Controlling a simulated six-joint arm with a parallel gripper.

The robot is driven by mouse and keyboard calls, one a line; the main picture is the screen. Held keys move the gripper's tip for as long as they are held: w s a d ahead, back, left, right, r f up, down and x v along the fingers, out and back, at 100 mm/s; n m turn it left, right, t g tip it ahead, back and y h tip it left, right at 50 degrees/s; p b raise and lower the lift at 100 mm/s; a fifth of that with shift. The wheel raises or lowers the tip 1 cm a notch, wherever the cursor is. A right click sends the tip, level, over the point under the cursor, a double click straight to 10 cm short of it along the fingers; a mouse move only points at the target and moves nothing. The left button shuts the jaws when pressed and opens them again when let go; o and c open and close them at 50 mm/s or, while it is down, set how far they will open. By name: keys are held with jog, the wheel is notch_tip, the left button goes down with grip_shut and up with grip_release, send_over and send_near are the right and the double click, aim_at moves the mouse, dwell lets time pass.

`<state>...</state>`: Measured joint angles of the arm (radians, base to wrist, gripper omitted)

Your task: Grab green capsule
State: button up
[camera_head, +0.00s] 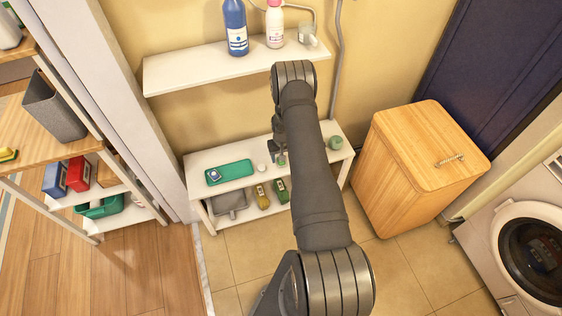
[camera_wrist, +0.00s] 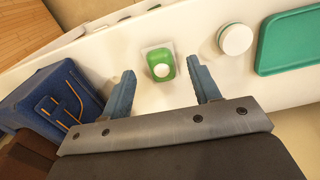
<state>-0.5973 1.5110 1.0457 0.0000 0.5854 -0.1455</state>
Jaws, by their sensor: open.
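The green capsule (camera_wrist: 161,65), with a white round spot on it, lies on the white shelf top in the wrist view. It is in the gap between the two blue-grey fingers of my gripper (camera_wrist: 164,76), around the level of their tips. The fingers are spread, with space on both sides of the capsule, and hold nothing. In the head view my gripper (camera_head: 279,138) hangs over the white shelf. A small green patch of the capsule (camera_head: 282,160) shows just below it, partly hidden by my arm.
A white round container (camera_wrist: 235,39) and a green tray (camera_wrist: 290,42) lie right of the capsule in the wrist view. In the head view a green round container (camera_head: 335,142) stands right of my arm, near the wooden hamper (camera_head: 415,165).

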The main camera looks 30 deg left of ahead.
jog(key=shift+f, duration=1.25)
jog(key=shift+c, duration=0.5)
jog(key=c, duration=0.9)
jog(key=shift+c, duration=0.3)
jog(key=shift+r, duration=0.15)
